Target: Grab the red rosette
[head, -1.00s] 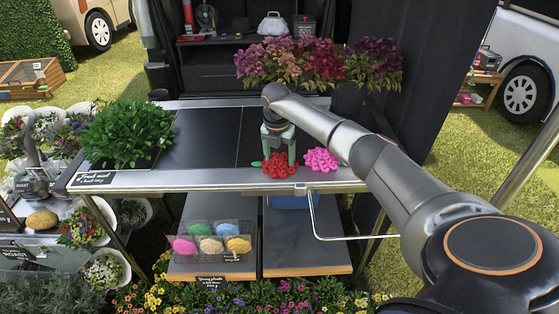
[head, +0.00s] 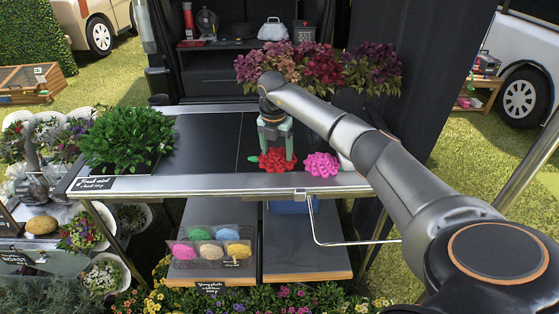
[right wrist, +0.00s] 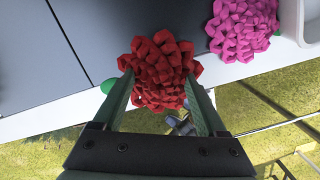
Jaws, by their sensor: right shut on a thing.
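The red rosette (head: 277,160) is at the front edge of the table in the head view. It also shows in the right wrist view (right wrist: 160,70), between the green fingers. My right gripper (head: 276,153) points down from above and is shut on the red rosette, with a finger on each side of it. A small green leaf tip shows at the rosette's left side. Whether the rosette touches the table is hard to tell. My left gripper is not in view.
A pink rosette (head: 321,165) lies just right of the red one. A leafy mint tray (head: 127,138) stands at the table's left. The dark tabletop (head: 210,142) between is clear. Dark red and purple flowers (head: 318,66) stand behind my right arm.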

